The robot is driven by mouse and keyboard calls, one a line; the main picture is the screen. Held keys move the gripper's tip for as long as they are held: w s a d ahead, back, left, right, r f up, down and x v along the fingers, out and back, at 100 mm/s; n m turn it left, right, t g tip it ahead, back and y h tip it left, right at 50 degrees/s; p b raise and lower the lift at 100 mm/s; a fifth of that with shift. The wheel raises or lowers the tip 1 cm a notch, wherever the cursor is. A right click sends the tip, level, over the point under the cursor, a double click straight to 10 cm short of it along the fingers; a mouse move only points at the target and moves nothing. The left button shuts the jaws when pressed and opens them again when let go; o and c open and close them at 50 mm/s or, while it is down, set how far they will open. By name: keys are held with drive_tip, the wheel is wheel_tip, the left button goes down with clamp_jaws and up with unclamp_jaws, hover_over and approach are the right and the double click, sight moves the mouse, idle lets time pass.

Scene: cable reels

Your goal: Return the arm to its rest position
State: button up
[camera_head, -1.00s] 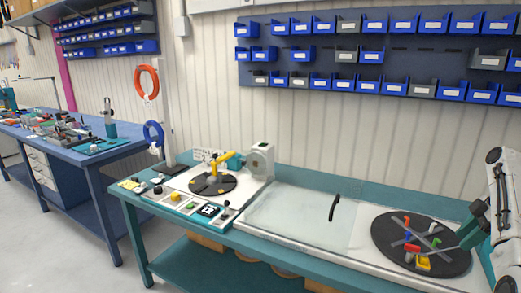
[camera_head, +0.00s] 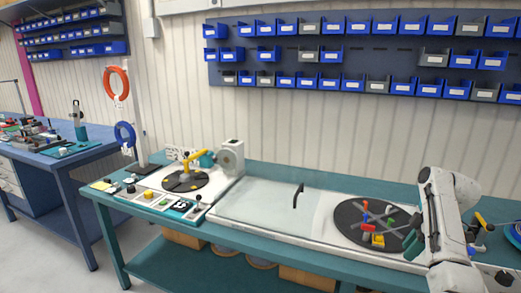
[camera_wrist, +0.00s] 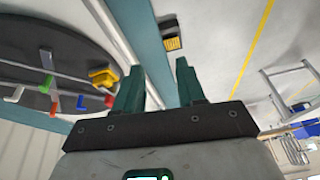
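My gripper (camera_wrist: 158,88) shows in the wrist view with its two dark green fingers apart and nothing between them. In the head view my gripper (camera_head: 411,243) is at the right front of the black turntable disc (camera_head: 348,212), partly hidden by my white arm. The disc carries a grey cross with small red, blue, green and yellow pieces. In the wrist view the disc (camera_wrist: 45,50) lies to the left of the fingers, apart from them.
The teal bench (camera_head: 330,262) carries a clear cover (camera_head: 255,200) with a black handle, and a second disc (camera_head: 185,181) with a yellow arm. Blue and grey bins hang on the wall behind. A blue bench (camera_head: 62,165) stands left. Floor shows in the wrist view.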

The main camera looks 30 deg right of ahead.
drive_tip(key=s+a+f+m+g+h, duration=0.1)
drive_tip(key=s+a+f+m, duration=0.15)
drive_tip(key=a+f, duration=0.8)
drive_tip(key=s+a+f+m+g, duration=0.1)
drive_tip(key=s+a+f+m, duration=0.15)
drive_tip(key=a+f, duration=0.8)
drive_tip(key=s+a+r+m+h, duration=0.1)
drive_tip(key=s+a+r, duration=0.1)
drive_tip(key=s+a, duration=0.6)
drive_tip(key=s+a+r+m, duration=0.1)
drive_tip(key=s+a+r, duration=0.1)
drive_tip(key=s+a, duration=0.7)
drive_tip(key=shift+s+h, duration=0.4)
drive_tip(key=shift+s, duration=0.55)
drive_tip(key=shift+r, duration=0.1)
drive_tip(key=shift+c, duration=0.3)
